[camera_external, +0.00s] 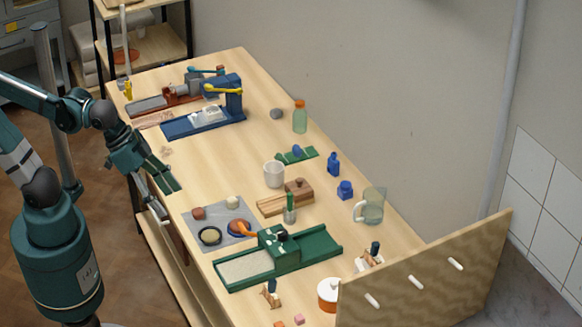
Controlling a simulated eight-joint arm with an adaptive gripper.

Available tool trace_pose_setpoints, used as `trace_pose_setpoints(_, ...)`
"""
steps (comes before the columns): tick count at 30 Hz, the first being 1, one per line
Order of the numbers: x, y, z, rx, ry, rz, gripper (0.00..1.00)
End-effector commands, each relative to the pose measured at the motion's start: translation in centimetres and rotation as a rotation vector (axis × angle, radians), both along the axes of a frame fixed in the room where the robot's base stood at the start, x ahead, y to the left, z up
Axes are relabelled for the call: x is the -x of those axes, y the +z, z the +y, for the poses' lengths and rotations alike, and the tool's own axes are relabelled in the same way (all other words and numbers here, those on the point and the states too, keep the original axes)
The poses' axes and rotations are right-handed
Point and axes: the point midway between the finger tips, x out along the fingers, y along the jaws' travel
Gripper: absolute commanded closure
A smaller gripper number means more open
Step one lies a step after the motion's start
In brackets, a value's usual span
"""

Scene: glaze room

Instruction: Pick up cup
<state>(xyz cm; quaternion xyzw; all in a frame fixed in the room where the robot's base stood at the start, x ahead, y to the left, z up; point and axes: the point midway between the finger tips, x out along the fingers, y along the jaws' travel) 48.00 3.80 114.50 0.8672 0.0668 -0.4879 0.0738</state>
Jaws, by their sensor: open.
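A white cup (274,174) stands upright near the middle of the wooden table (212,162), just behind a small wooden block. A clear glass mug or pitcher with a handle (370,206) stands farther right; I cannot tell which of the two counts as the cup. My gripper (170,194) is at the table's left edge, open and empty, pointing down and to the right. It is well to the left of the white cup and apart from it.
A grey mat (218,224) with small bowls lies between my gripper and a green tool (278,257). Wooden blocks (286,199) sit before the white cup. A wooden panel (425,270) bounds the right.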

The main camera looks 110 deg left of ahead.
Motion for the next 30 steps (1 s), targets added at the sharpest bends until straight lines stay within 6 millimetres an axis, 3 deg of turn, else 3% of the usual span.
trace_pose_setpoints(14,-5.6,2.0,6.1,0.086,0.245,0.087,0.4)
trace_pose_setpoints(30,-11.1,1.9,14.4,0.179,0.526,0.177,0.4)
